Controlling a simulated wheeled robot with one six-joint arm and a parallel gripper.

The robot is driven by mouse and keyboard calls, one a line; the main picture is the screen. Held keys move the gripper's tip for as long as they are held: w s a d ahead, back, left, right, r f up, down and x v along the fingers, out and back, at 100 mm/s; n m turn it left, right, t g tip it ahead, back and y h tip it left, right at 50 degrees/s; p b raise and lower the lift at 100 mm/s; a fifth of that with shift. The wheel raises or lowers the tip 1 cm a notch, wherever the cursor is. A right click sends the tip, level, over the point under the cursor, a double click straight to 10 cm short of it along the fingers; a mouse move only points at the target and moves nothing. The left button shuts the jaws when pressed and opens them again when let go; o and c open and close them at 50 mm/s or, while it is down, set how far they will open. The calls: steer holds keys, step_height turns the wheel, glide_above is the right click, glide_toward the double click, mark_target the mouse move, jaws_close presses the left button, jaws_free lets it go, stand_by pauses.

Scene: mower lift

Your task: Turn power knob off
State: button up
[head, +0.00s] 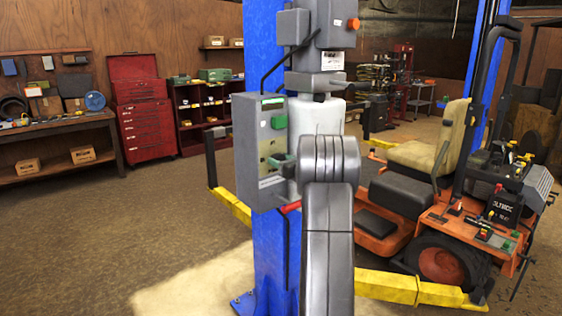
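A grey control box (260,150) is on the blue lift post (264,40) at the centre. Its face has a green part (279,121) near the top and a green knob-like part (281,161) lower down. A smaller grey box (335,38) higher on the post has an orange-red knob (353,23) on its right side. I cannot tell which of these is the power knob, nor its setting. My grey arm (328,235) rises in front of the post and covers part of it. My gripper is not visible.
A red handle (290,207) shows below the control box. Yellow lift arms (390,285) reach out low from the post. An orange mower (440,210) stands at the right. A red tool chest (143,110) and a workbench (60,129) are behind left. The left floor is clear.

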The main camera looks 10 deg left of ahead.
steer(key=shift+f+m+b, duration=0.1)
steer(key=shift+m+b, duration=0.2)
steer(key=shift+b, duration=0.15)
steer(key=m+b, duration=0.3)
steer(key=m, duration=0.4)
steer(key=shift+w+d+b, duration=0.1)
steer(key=shift+b, duration=0.25)
steer(key=m, duration=0.5)
steer(key=shift+w+m+p, duration=0.1)
steer(key=shift+m+p, duration=0.25)
steer(key=shift+m, duration=0.05)
steer(key=shift+d+f+m+p, duration=0.15)
steer(key=shift+m+p, duration=0.55)
steer(key=shift+m, duration=1.5)
steer(key=o, duration=1)
steer(key=shift+c, duration=0.2)
steer(key=b+v, duration=0.3)
steer(key=v, duration=1)
steer(key=shift+s+d, duration=0.25)
steer(key=shift+s, duration=0.05)
